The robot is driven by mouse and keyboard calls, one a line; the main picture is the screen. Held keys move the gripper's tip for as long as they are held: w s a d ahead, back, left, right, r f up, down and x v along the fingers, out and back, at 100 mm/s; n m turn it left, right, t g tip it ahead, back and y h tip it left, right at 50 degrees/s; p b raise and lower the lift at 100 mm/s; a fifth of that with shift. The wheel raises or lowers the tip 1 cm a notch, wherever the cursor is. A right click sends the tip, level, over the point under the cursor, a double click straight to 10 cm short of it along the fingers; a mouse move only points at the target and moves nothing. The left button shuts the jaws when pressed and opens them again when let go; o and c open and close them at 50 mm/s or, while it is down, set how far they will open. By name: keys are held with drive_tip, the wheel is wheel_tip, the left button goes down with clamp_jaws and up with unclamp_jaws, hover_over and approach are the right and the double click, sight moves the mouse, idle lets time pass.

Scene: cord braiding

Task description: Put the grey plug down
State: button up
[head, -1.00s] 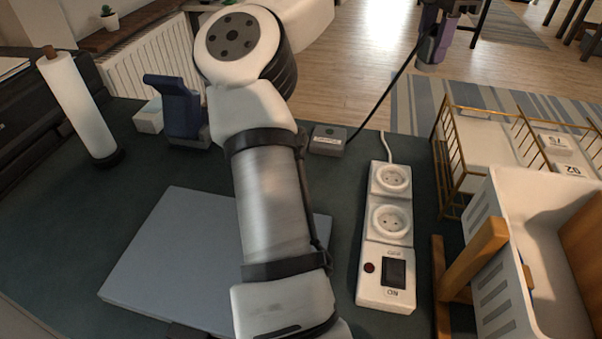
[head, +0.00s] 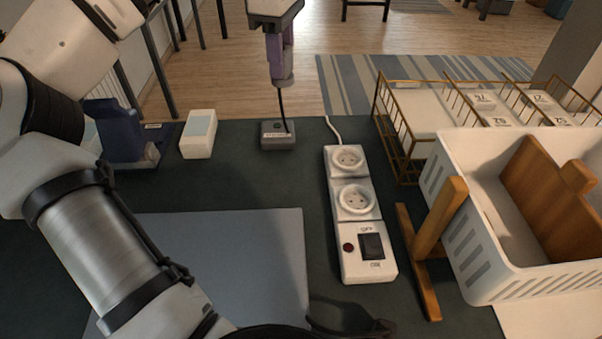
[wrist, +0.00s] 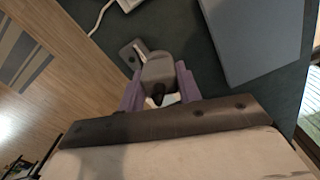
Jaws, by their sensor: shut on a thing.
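My gripper (head: 281,65) hangs over the back edge of the table in the head view, with purple fingers pointing down. The wrist view shows it shut on the grey plug (wrist: 157,70), one finger on each side. In the head view the fingers largely hide the plug. A black cord drops from the gripper to a small grey box (head: 278,135) with a pale label, at the table's back edge. The plug is in the air, above and apart from the box and the table.
A white power strip (head: 357,238) with two sockets and a switch lies right of the box. A grey-blue board (head: 255,250) lies in front. A white box (head: 198,134) and blue stand (head: 115,130) are left. A wire rack (head: 405,125) and white basket (head: 480,270) stand right.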

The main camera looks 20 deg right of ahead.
drive_tip(key=s+d+f+m, duration=0.1)
drive_tip(key=s+d+m, duration=0.2)
drive_tip(key=s+m, duration=0.15)
drive_tip(key=shift+m, duration=0.35)
wheel_tip(320, 180, down, 20)
drive_tip(key=shift+w, duration=0.15)
drive_tip(key=shift+f, duration=0.1)
drive_tip(key=shift+f, duration=0.15)
drive_tip(key=o, duration=1.2)
